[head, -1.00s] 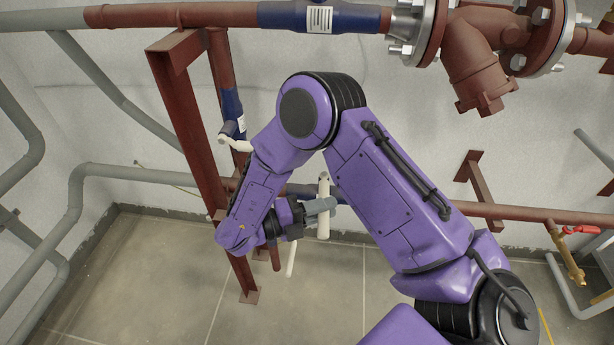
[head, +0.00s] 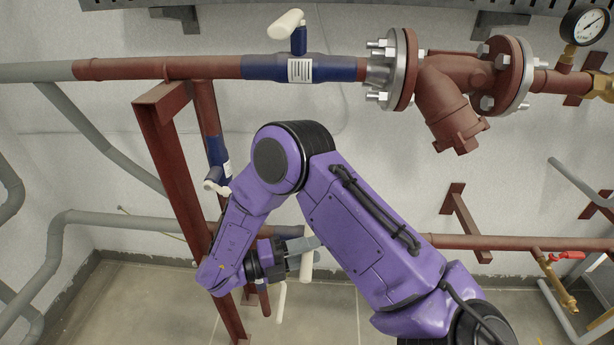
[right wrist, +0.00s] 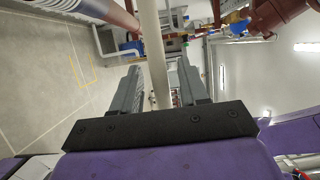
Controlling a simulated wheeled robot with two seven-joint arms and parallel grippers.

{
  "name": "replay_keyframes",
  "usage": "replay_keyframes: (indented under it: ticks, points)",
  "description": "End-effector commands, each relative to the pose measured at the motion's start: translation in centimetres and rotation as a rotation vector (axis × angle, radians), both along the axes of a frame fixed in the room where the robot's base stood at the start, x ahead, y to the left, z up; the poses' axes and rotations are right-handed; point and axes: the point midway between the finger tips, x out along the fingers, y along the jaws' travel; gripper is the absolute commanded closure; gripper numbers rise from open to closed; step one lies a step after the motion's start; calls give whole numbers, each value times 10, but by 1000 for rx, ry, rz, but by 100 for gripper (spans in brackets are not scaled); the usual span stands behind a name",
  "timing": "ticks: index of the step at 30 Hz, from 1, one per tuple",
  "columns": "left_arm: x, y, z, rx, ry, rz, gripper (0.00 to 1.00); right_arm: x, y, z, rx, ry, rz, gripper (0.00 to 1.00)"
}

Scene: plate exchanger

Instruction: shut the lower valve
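The lower valve has a white bar handle (head: 306,266) on the lower pipe behind my right arm; my arm hides most of its blue body. My right gripper (head: 308,244) is at this handle. In the right wrist view the white handle (right wrist: 153,50) runs between the two grey fingers of the right gripper (right wrist: 158,75). The fingers are apart, with a gap visible on each side of the handle. I cannot tell whether either finger touches it. My left gripper is not in view.
An upper blue valve (head: 265,67) with a white handle (head: 287,24) sits on the top pipe. Another blue valve (head: 217,152) is on the vertical pipe beside a red-brown frame (head: 172,160). Another white handle (head: 281,302) hangs below the gripper. A red-handled tap (head: 567,256) is at right.

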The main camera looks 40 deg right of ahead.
Motion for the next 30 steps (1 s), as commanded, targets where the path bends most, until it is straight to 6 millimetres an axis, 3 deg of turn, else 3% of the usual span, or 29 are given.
replay_keyframes:
  ticks: [7,15,19,30]
  points:
    - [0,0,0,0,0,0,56,6,11,0,-3,-3,3,56]
    - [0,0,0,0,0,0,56,36,68,0,-4,-5,5,56]
    - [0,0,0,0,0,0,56,45,86,0,-4,-3,3,56]
    - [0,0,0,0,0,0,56,49,93,0,0,1,0,56]
